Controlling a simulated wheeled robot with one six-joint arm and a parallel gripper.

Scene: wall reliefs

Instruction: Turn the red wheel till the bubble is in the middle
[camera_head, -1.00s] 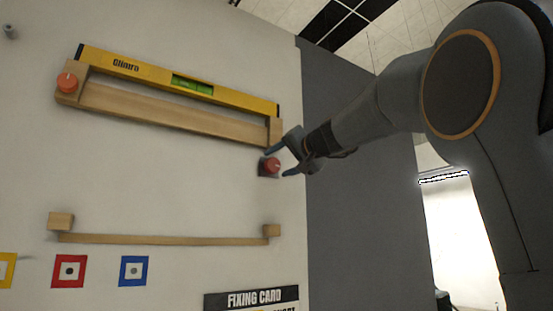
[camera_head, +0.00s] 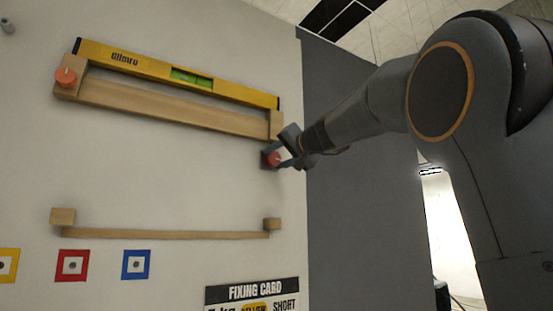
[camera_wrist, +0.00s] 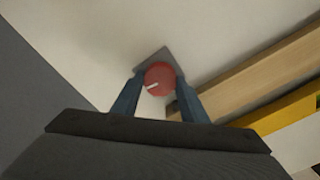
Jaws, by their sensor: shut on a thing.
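The red wheel (camera_head: 274,160) sits on a dark square plate on the wall, below the right end of the wooden shelf. It also shows in the wrist view (camera_wrist: 160,78), with a pale mark on its face. My gripper (camera_head: 276,157) is shut on the red wheel, one blue finger on each side. A yellow spirit level (camera_head: 130,60) lies along the wooden shelf (camera_head: 160,105), which slopes down to the right in the picture. Its green vial (camera_head: 190,77) is too small to tell where the bubble stands.
Below is a thin wooden rail (camera_head: 165,234) with end blocks. Lower down are yellow, red (camera_head: 72,265) and blue squares and a fixing card (camera_head: 252,293). Wall between shelf and rail is clear.

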